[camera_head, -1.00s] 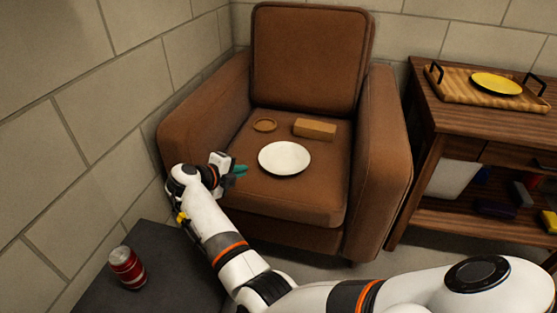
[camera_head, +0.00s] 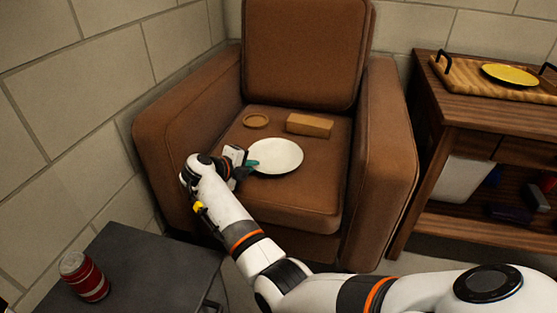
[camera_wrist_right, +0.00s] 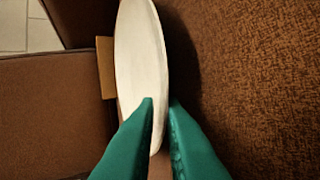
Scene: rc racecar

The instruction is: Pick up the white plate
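The white plate (camera_head: 276,156) lies flat on the seat of the brown armchair (camera_head: 285,205). My right gripper (camera_head: 251,166) is at the plate's left edge, its green fingertips close to the rim. In the right wrist view the plate (camera_wrist_right: 138,60) shows nearly edge-on, and part of its rim shows in the gap between the two green fingers (camera_wrist_right: 161,104). The fingers stand apart, one on each side of that rim; whether they touch it cannot be told. My left gripper is not in view.
A round brown coaster-like disc (camera_head: 256,121) and a tan block (camera_head: 309,125) lie behind the plate. Armrests flank the seat. A red can (camera_head: 84,277) stands on a dark side table (camera_head: 150,262). A wooden table (camera_head: 470,100) at right holds a tray with a yellow plate (camera_head: 510,75).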

